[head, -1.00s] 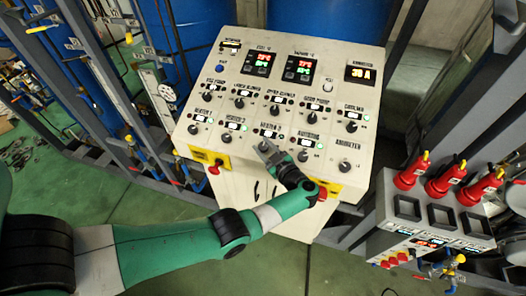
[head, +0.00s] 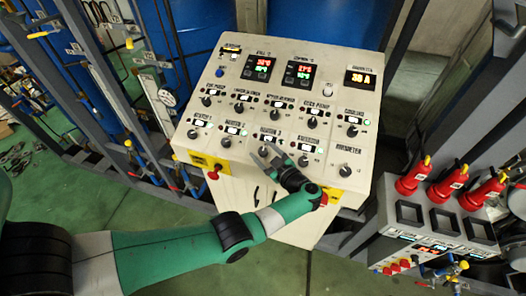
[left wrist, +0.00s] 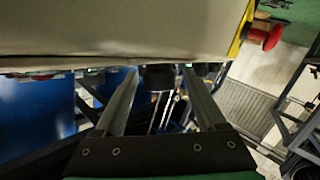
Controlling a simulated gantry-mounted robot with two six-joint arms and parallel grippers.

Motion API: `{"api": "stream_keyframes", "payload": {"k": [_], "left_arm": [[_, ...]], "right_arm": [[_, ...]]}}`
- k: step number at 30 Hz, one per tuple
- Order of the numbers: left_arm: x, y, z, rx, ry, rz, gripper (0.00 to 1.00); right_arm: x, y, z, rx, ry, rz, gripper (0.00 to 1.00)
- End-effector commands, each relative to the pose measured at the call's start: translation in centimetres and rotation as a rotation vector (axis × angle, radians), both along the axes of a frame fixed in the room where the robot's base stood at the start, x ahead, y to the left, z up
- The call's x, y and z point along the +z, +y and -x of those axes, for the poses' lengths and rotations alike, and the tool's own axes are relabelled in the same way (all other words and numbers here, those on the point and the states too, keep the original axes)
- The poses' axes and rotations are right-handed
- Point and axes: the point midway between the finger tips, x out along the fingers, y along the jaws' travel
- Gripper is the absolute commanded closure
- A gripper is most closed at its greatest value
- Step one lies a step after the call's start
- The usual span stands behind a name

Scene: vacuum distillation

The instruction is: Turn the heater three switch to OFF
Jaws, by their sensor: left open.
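The heater three switch is a small dark knob in the bottom row of the white control panel (head: 285,190), under the third label. In the head view my left gripper (head: 265,155) is at this knob and largely hides it. The gripper is open, its two grey fingers spread. In the left wrist view a dark round knob (left wrist: 158,78) sits between the two fingertips (left wrist: 161,90), with a gap on each side. The knob's setting cannot be read. My right gripper is not in view.
Neighbouring knobs stand close by: heater two (head: 226,142) to the left and another (head: 303,160) to the right. Red stop buttons (head: 213,173) sit on the panel's front edge. A box with red plugs (head: 447,182) stands at the right.

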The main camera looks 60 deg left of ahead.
Motion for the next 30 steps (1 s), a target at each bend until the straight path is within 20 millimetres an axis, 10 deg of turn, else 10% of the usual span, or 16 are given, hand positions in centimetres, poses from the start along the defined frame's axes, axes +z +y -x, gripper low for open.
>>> {"api": "stream_keyframes", "payload": {"k": [19,30], "left_arm": [[1.4,-10.3,-1.7,-0.002,-0.001,0.0,0.27],[1.8,-11.4,-1.8,0.001,0.0,0.0,0.27]], "right_arm": [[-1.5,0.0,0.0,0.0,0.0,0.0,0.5],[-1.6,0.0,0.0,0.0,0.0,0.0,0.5]]}}
